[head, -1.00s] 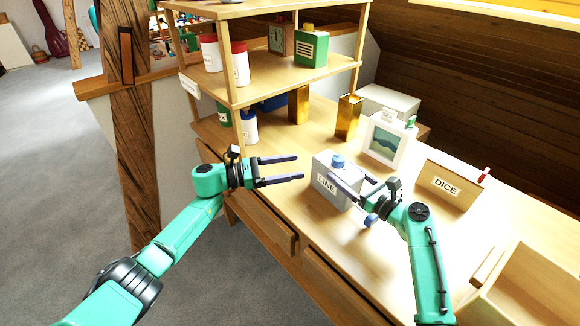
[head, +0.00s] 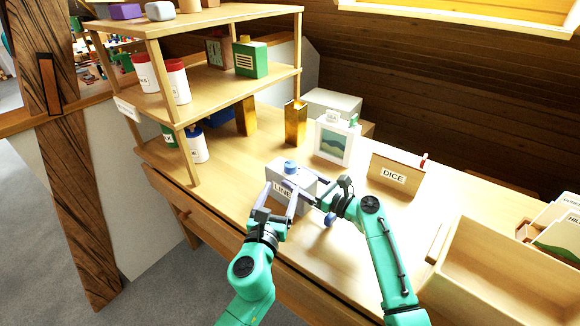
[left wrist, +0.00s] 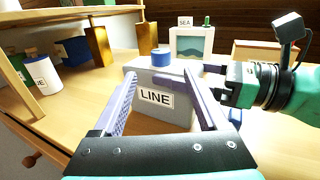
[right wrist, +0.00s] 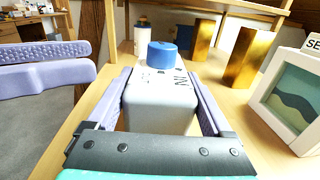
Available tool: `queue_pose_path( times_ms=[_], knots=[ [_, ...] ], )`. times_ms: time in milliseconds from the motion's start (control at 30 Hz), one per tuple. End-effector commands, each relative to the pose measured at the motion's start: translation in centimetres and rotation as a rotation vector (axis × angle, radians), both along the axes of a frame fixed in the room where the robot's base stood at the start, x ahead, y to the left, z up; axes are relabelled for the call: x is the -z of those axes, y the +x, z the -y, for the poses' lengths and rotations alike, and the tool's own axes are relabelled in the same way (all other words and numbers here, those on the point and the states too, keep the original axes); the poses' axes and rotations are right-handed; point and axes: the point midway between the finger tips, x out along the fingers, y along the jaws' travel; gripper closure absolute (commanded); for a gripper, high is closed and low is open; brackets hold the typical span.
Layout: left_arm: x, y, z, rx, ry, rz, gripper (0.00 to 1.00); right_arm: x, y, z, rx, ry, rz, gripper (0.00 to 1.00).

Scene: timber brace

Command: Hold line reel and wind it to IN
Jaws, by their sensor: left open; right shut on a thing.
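The line reel (head: 298,180) is a grey box with a LINE label on its front and a blue knob (head: 291,167) on top. It stands upright on the bench. My right gripper (head: 318,196) is shut on its body from the right; the right wrist view shows the box (right wrist: 160,110) between the fingers, with partly legible dark lettering on top by the knob. My left gripper (head: 279,192) is open in front of the reel; its fingers stand on either side of the label in the left wrist view, below the knob (left wrist: 161,57). I cannot tell whether they touch the box.
Brass blocks (head: 295,123), a framed SEA picture (head: 334,140) and a DICE board (head: 395,176) stand behind and to the right. A shelf (head: 190,88) with jars is at the left. An open wooden box (head: 490,285) is at the front right. The bench between holds clear room.

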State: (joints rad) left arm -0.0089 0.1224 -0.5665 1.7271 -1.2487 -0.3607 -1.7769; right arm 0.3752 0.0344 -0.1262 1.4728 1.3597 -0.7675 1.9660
Motion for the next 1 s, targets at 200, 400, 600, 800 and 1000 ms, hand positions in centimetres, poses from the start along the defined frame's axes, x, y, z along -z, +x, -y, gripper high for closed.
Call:
queue_pose_path(
  times_ms=[200,400,600,800,1000],
  knots=[
    [-0.2,5.5,1.3,0.001,-0.001,0.003,0.24,0.0,0.0,0.0,-0.001,0.001,-0.001,0.86],
    [-0.1,9.3,2.2,0.002,0.004,0.003,0.24,0.0,0.0,0.0,-0.001,0.001,-0.001,0.86],
    [-0.1,10.3,2.4,0.003,0.001,0.001,0.24,0.0,0.0,0.0,-0.001,0.001,-0.001,0.86],
    [-0.1,10.3,2.4,0.003,0.001,0.001,0.36,0.0,0.0,0.0,-0.001,0.001,-0.001,0.86],
    [-0.1,10.3,2.4,0.003,0.001,0.001,1.00,0.1,0.0,0.0,-0.001,0.000,-0.001,0.86]
  ],
)
